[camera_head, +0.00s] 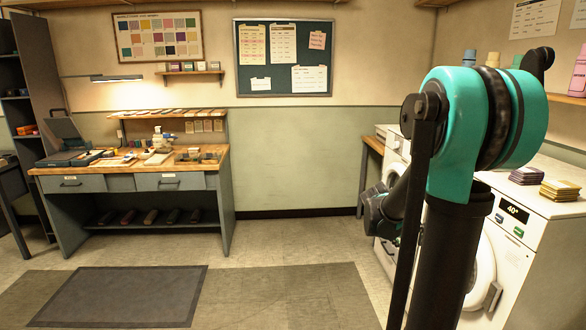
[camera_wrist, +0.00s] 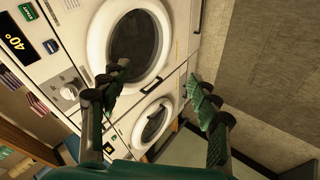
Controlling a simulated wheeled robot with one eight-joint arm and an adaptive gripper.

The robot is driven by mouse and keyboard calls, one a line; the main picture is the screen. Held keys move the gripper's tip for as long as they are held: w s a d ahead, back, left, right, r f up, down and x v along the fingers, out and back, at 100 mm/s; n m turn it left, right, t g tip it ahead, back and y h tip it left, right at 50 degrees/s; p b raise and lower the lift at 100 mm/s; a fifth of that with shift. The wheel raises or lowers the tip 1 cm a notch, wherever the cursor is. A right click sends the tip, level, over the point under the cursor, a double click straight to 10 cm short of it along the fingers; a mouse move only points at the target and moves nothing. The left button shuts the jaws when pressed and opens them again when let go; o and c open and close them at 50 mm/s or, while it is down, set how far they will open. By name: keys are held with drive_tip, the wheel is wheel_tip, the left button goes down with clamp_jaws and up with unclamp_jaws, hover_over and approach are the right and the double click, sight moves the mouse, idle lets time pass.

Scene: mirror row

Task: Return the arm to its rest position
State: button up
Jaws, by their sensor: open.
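My arm, teal and black, rises at the right of the head view and stands in front of the washing machines. My gripper (camera_wrist: 160,90) shows in the wrist view with its two dark green and black fingers spread apart and nothing between them. It faces the white front of a washing machine (camera_wrist: 82,22) with a round door. In the head view I cannot make out the fingers.
White washing machines (camera_head: 545,225) stand along the right, with stacked cloth samples (camera_head: 560,190) on top. A workbench (camera_head: 130,180) stands at the back left. A dark mat (camera_head: 120,297) lies on the floor. The middle floor (camera_head: 270,250) is clear.

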drive_tip(key=s+a+f+y, duration=0.3)
drive_tip(key=s+a+f, duration=0.1)
drive_tip(key=s+a, duration=0.5)
drive_tip(key=s+a+f+n+y, duration=0.1)
drive_tip(key=s+a+f+y, duration=0.3)
drive_tip(key=s+a, duration=0.6)
drive_tip(key=shift+s+a+f+n+t+y, duration=0.15)
drive_tip(key=shift+s+f+n+t+y, duration=0.15)
drive_tip(key=shift+s+f+t, duration=0.15)
drive_tip(key=shift+r, duration=0.1)
